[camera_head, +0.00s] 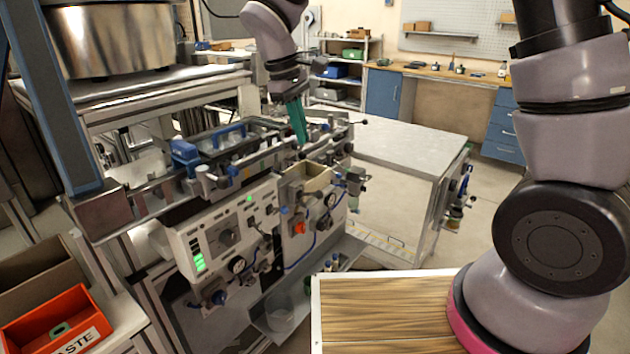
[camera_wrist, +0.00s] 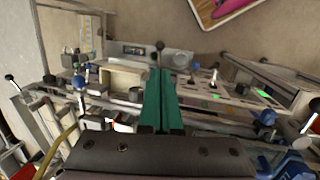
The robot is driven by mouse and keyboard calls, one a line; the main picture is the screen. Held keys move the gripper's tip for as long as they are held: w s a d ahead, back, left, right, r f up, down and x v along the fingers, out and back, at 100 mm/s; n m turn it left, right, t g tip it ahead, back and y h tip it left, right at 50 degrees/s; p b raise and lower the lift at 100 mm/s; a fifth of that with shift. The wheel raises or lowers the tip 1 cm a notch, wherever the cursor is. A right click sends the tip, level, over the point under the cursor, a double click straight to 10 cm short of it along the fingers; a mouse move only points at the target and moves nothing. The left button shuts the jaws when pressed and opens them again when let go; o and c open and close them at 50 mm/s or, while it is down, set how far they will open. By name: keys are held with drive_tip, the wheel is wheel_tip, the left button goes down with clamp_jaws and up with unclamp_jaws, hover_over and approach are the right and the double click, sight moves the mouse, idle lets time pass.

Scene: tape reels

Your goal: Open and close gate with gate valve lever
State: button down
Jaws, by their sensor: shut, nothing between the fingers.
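My gripper (camera_head: 301,138) has green fingers and hangs over the rail of the tape machine, pointing down. Its fingers are shut together with nothing between them. In the wrist view the shut fingers (camera_wrist: 160,72) point at a small lever with a black ball knob (camera_wrist: 160,46). The lever appears just beyond the fingertips; I cannot tell whether they touch it. Other black-knobbed levers show at the wrist view's left (camera_wrist: 10,78) and at the rail's right end in the head view (camera_head: 365,122). I cannot tell which one is the gate valve lever, or whether the gate is open.
The white control panel (camera_head: 225,235) with green lights is on the machine's front. A beige open box (camera_head: 305,183) sits beside it, below the gripper. A blue handle (camera_head: 185,153) stands on the rail. An orange waste bin (camera_head: 50,325) is at lower left. Floor is clear at right.

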sight(318, 191)
drive_tip(key=x, duration=1.3)
drive_tip(key=shift+d+f, duration=0.15)
drive_tip(key=shift+f, duration=0.05)
